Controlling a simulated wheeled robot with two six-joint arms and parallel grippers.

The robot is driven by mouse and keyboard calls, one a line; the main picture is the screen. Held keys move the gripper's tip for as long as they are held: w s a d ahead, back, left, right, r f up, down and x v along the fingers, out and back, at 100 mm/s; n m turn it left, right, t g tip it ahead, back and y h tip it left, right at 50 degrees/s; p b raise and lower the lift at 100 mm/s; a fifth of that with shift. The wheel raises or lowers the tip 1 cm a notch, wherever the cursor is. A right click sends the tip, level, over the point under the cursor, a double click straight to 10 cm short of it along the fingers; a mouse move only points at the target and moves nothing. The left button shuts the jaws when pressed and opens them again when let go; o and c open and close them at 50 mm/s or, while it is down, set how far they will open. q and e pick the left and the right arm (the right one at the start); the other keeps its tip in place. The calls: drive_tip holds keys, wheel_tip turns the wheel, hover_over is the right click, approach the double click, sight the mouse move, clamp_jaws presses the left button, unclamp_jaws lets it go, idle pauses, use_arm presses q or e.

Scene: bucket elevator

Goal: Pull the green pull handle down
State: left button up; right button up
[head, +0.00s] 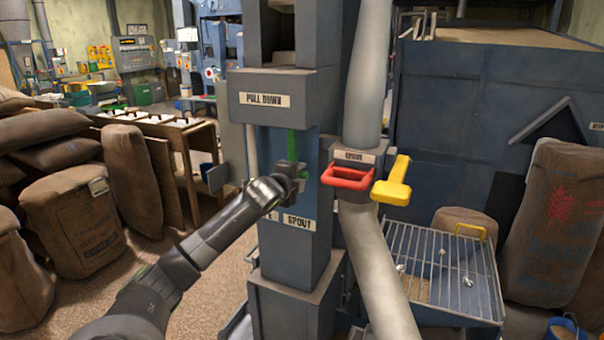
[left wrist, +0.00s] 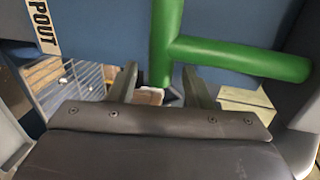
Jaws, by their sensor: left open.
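The green pull handle (head: 292,145) hangs under the "PULL DOWN" plate on the blue column, and its lower part is hidden by my gripper in the head view. In the left wrist view the handle (left wrist: 166,40) shows as a thick upright bar with a crossbar running to the right. My left gripper (head: 297,178) is at the handle's lower end. In the left wrist view its two fingers (left wrist: 160,80) are apart, with the upright bar appearing between their tips. I cannot tell whether they touch it. My right gripper is not in view.
Right of the column are a red handle (head: 348,178) and a yellow handle (head: 393,184) by a grey pipe (head: 368,70). A wire grate (head: 440,265) lies lower right. Full sacks (head: 75,220) stand at left, with open floor between them and the column.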

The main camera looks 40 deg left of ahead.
use_arm(q)
drive_tip(key=shift+x, duration=1.3)
drive_tip(key=shift+c, duration=0.4)
clamp_jaws()
